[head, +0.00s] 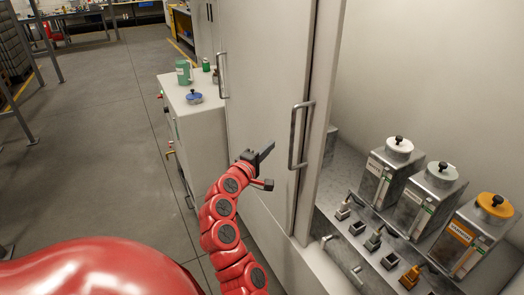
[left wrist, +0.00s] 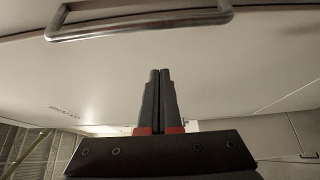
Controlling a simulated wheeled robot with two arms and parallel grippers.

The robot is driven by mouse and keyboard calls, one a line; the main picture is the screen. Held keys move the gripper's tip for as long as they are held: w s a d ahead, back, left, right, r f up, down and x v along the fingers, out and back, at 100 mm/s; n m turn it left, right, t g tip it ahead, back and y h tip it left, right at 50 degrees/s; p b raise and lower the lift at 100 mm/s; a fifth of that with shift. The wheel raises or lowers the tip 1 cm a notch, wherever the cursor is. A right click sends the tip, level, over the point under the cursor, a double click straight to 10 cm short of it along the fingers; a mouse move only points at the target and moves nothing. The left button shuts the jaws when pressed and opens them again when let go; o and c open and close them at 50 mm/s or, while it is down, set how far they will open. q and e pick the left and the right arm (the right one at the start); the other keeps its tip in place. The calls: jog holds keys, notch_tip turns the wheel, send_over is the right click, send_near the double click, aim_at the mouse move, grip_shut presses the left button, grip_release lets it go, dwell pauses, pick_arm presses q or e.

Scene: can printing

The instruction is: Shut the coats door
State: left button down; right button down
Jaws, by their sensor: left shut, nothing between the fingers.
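A tall pale cabinet panel (head: 265,100), seemingly the coats door, stands upright at the middle of the head view. A vertical metal bar handle (head: 296,138) is at its right edge. To the right an open bay shows coat dispensers (head: 435,190), so the bay is not covered. My left gripper (head: 266,152) is in front of the pale panel, left of the handle. Its fingers are together and empty in the left wrist view (left wrist: 158,75). There a metal bar handle (left wrist: 140,24) lies beyond the fingertips, apart from them. Contact with the panel cannot be told. My right gripper is not in view.
A second handle (head: 222,75) is on the panel's left side. A low grey cabinet (head: 196,118) beyond carries a green mug (head: 184,72) and a blue-lidded item (head: 194,97). Open grey floor (head: 110,140) lies to the left. Nozzles and small cups line the bay's shelf.

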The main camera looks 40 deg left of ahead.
pick_arm(q)
jog(key=w+d+p, duration=0.2)
jog(key=d, duration=0.1)
jog(key=shift+w+d+p, duration=0.1)
jog(key=shift+d+p, duration=0.2)
dwell(0.5)
